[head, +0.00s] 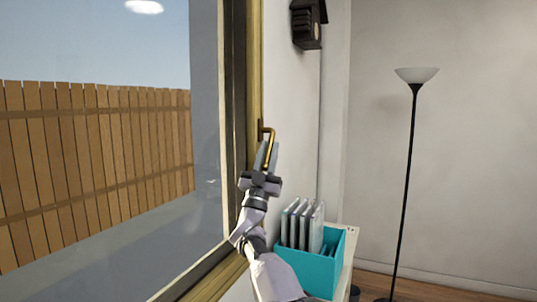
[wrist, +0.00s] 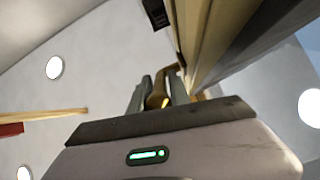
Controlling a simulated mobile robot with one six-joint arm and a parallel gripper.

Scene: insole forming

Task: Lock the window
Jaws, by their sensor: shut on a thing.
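The window (head: 100,200) fills the left of the head view, and its wooden frame (head: 256,60) runs upright beside the wall. A brass window handle (head: 271,135) sits on the frame, with its grip hanging downward. My gripper (head: 266,158) is at the lower part of the handle. In the wrist view my gripper (wrist: 158,95) has its two fingers on either side of the brass handle (wrist: 167,75), shut on it. The fingers hide part of the grip. The latch inside the frame is not visible.
A turquoise box (head: 312,270) with several upright folders stands on a white shelf (head: 346,262) close to the right of my arm. A dark birdhouse-like clock (head: 308,25) hangs on the wall above. A floor lamp (head: 410,170) stands farther right.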

